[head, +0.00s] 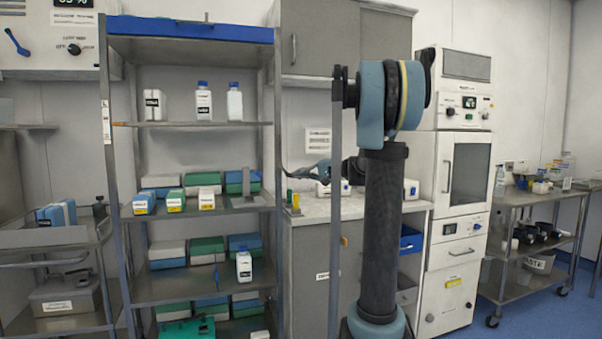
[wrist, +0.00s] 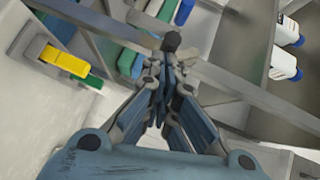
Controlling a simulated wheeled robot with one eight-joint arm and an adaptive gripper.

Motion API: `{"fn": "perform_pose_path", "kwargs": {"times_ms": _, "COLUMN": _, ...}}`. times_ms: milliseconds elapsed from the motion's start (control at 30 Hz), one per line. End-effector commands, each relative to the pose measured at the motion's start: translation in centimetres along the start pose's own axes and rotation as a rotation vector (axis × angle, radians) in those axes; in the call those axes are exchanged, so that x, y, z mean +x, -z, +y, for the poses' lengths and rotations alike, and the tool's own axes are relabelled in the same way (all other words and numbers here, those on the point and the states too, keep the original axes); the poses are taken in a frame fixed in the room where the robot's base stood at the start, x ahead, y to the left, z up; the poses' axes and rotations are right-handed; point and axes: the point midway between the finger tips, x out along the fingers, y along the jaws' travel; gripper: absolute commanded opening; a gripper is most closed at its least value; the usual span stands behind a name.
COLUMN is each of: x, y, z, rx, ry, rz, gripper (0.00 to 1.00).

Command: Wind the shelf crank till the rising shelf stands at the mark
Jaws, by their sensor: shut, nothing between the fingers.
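The tall metal rack stands left of centre in the head view. Its upper shelf (head: 180,124) carries white bottles and has an orange tip (head: 119,124) at its left end. A white strip with a small red mark (head: 106,121) is on the left post beside that tip; I cannot tell if it is the task's mark. My gripper (head: 287,173) is at the rack's right post, shut and empty. In the wrist view my fingertips (wrist: 165,62) are just below a dark round knob (wrist: 172,40), possibly the crank's handle. I cannot tell whether they touch it. The rest of the crank is not clear.
Boxes (head: 207,180) fill the shelf below the bottles. Metal carts stand at both sides.

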Motion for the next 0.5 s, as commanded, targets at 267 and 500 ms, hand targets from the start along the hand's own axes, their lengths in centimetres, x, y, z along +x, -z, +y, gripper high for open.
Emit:
{"fn": "perform_pose_path", "kwargs": {"times_ms": 267, "x": 0.7, "y": -0.8, "z": 1.2, "rx": 0.131, "ry": 0.131, "rz": -0.002, "gripper": 0.0}}
{"fn": "perform_pose_path", "kwargs": {"times_ms": 500, "x": 1.1, "y": -1.1, "z": 1.6, "rx": 0.126, "ry": 0.126, "rz": -0.002, "gripper": 0.0}}
